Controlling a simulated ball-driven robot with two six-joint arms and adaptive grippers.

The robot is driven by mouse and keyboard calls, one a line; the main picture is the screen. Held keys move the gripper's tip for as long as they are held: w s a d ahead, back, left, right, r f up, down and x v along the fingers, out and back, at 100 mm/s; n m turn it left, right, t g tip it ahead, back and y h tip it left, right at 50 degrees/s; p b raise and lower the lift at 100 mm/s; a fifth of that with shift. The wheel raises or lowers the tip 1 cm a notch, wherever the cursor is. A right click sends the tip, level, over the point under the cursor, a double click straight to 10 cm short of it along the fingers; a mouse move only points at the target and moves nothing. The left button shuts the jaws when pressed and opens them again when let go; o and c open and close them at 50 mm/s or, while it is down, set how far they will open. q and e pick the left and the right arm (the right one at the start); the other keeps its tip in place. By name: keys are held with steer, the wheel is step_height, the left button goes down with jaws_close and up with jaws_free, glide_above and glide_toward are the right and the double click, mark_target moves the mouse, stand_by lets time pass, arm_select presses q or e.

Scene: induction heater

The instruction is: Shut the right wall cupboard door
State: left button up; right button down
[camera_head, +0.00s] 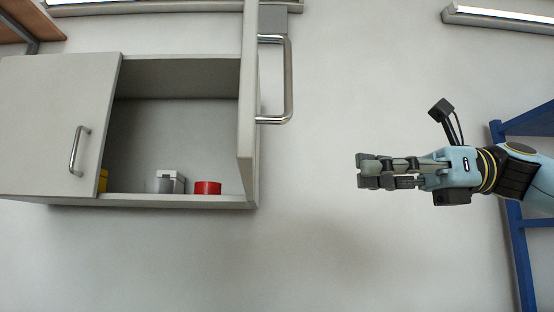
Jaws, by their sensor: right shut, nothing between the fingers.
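The right wall cupboard door (248,90) stands open, swung out towards me and seen nearly edge-on. Its metal bar handle (289,80) is on the door's right-hand face. The cupboard's right compartment (175,125) is open to view. The left door (60,125) is closed and has its own bar handle (78,150). My right gripper (360,171) is shut and empty, to the right of the open door and lower than its handle, with its fingers pointing left. It touches nothing. My left gripper is not in view.
Inside the cupboard are a red tin (207,188), a grey cylinder with a white box (172,182) and a yellow item (102,180). A blue frame (522,255) stands at the right edge. The wall between door and gripper is bare.

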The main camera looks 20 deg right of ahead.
steer(key=p+x, duration=0.7)
steer(key=x, duration=0.6)
